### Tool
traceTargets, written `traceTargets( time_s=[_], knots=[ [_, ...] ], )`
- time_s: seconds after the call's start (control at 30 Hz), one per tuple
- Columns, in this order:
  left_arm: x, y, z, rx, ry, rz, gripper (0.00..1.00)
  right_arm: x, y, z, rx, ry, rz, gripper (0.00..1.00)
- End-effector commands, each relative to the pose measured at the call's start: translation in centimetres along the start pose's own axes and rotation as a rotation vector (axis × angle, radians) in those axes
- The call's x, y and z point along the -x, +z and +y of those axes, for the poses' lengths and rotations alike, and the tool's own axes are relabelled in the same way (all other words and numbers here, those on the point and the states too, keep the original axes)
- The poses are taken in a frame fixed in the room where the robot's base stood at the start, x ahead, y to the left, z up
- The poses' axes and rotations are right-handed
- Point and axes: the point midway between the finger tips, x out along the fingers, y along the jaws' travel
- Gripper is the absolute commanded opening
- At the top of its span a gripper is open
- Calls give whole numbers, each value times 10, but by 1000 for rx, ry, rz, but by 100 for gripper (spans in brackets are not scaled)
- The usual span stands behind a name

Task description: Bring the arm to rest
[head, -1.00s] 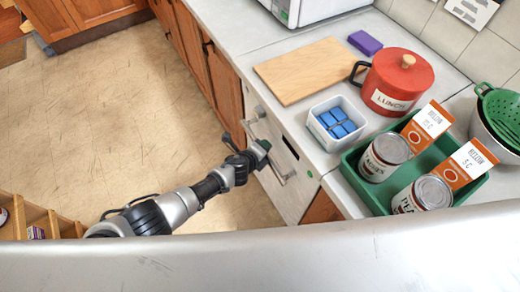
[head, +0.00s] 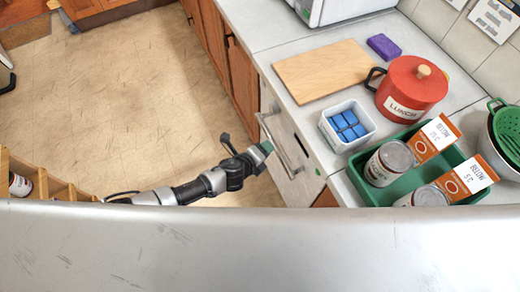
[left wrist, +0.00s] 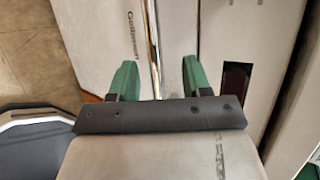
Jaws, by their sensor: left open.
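My left arm reaches in from the left in the head view. Its gripper (head: 265,148), with green fingertips, is just left of the metal bar handle (head: 283,148) on the pale appliance front (head: 300,168) under the counter. In the left wrist view the two green fingers of the gripper (left wrist: 156,78) are well apart and empty. The handle (left wrist: 151,40) runs up the picture between their lines, and I cannot tell its exact distance from the tips. My right gripper is not in view.
The counter (head: 262,33) holds a cutting board (head: 322,68), a white bin of blue packets (head: 328,138), a red pot (head: 408,90) and a green tray (head: 357,178) with cans and cartons. A wooden rack (head: 55,188) stands lower left. Floor (head: 110,100) is open left of the cabinets.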

Motion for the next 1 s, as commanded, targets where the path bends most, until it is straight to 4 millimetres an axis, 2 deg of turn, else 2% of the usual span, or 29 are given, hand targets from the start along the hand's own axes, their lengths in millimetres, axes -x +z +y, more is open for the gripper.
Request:
traceTargets(
  time_s=[0.1, 0.23, 1.0],
  knots=[
    [13, 0, 0, 0, 0, 0, 48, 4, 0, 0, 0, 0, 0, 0],
    [18, 0, 0, 0, 0, 0, 48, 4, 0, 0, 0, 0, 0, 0],
    [18, 0, 1, -1, 0, -1, 48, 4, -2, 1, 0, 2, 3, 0]
  ],
)
